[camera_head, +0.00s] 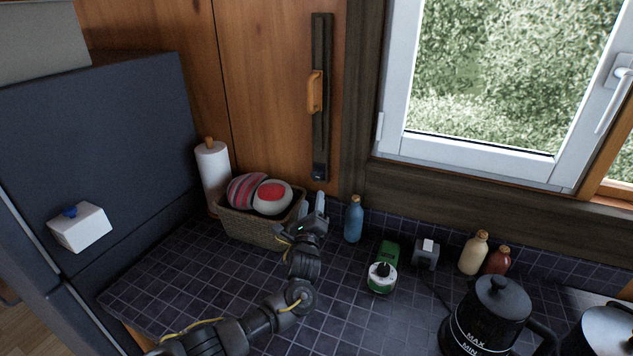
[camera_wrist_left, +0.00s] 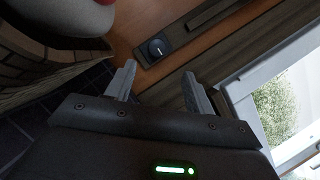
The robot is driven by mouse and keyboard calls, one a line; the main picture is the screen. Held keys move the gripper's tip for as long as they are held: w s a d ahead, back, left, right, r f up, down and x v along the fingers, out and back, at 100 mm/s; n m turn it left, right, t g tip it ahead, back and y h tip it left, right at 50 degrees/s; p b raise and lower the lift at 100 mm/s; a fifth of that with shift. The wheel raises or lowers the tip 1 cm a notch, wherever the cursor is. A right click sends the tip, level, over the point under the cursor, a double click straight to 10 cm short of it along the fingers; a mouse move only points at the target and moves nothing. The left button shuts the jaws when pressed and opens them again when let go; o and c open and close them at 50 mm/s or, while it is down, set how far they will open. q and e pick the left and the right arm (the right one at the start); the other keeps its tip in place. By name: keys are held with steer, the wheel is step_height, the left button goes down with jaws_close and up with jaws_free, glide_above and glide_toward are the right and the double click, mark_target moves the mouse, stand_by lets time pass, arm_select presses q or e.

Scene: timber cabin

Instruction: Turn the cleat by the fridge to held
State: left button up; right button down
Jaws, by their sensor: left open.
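A dark vertical rail (camera_head: 321,130) is fixed to the timber wall between the fridge (camera_head: 110,120) and the window. An orange-yellow handle-like piece (camera_head: 315,92), which looks like the cleat, stands upright at its middle. The rail's lower end also shows in the left wrist view (camera_wrist_left: 205,22), with a round black knob (camera_wrist_left: 154,48); the orange piece is out of that view. My left gripper (camera_head: 314,203) is open and empty, just below the rail's lower end and beside the basket. Its fingers (camera_wrist_left: 158,82) point toward the wall. My right gripper is not in view.
A wicker basket (camera_head: 250,228) with striped and red-white items stands left of my gripper, a paper roll (camera_head: 213,175) behind it. A blue bottle (camera_head: 354,219) stands close on the right. The front-left counter is mostly clear.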

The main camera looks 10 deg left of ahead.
mark_target(316, 178)
arm_select(q)
steer(key=b+x, duration=0.4)
steer(key=x, duration=0.1)
steer(key=f+b+x, duration=0.1)
steer(key=b+x, duration=0.2)
steer(key=shift+w+a, duration=0.1)
steer(key=shift+w, duration=0.25)
steer(key=shift+w+r+b, duration=0.3)
steer(key=shift+w+b, duration=0.35)
steer(key=shift+w, duration=0.05)
steer(key=shift+r, duration=0.1)
steer(key=shift+c, duration=0.3)
steer(key=c, duration=0.9)
